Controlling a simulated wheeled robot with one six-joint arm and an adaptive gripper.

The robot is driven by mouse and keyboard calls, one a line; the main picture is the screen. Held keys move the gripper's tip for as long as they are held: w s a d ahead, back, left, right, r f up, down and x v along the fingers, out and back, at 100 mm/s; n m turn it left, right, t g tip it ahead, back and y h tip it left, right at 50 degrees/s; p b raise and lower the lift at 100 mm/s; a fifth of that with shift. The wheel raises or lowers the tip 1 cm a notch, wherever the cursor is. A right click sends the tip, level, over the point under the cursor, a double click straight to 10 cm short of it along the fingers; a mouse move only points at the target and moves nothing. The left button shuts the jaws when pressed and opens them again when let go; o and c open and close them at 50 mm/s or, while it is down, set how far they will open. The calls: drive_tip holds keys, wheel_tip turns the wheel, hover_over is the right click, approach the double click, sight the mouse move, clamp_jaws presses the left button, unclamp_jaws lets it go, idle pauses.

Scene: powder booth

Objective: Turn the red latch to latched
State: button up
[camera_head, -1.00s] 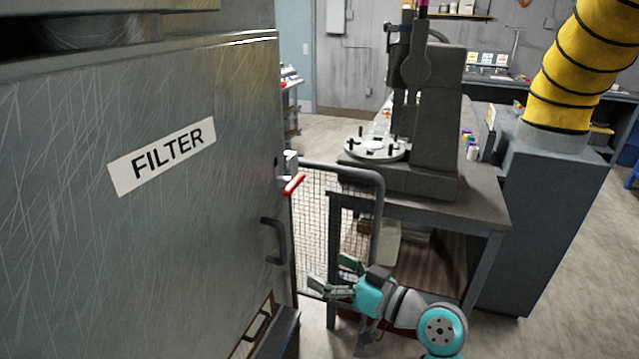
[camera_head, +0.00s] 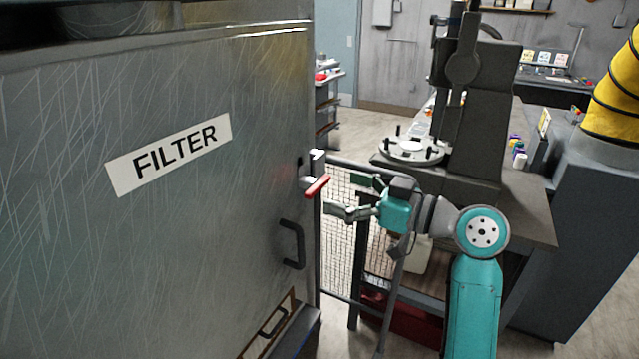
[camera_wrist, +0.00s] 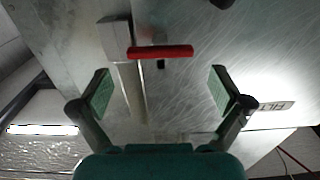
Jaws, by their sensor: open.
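The red latch (camera_head: 317,186) is a short red handle on the right edge of the grey cabinet door marked FILTER (camera_head: 200,250). It slants up to the right in the head view. My gripper (camera_head: 352,200) is just right of the latch and slightly lower, pointing left towards the door edge. In the wrist view the red latch (camera_wrist: 160,52) lies crosswise beyond the fingertips, between their lines. My gripper (camera_wrist: 160,90) is open and empty there, with both green finger pads apart. The latch and the fingers do not appear to touch.
A black door handle (camera_head: 293,245) sits below the latch. A mesh guard (camera_head: 337,225) stands behind my gripper. A workbench (camera_head: 530,205) with a dark machine and round plate (camera_head: 412,150) is at the right. A yellow hose (camera_head: 615,100) hangs at far right.

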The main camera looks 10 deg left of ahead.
sight(322, 186)
drive_tip(key=shift+x, duration=2.6)
drive_tip(key=c, duration=1)
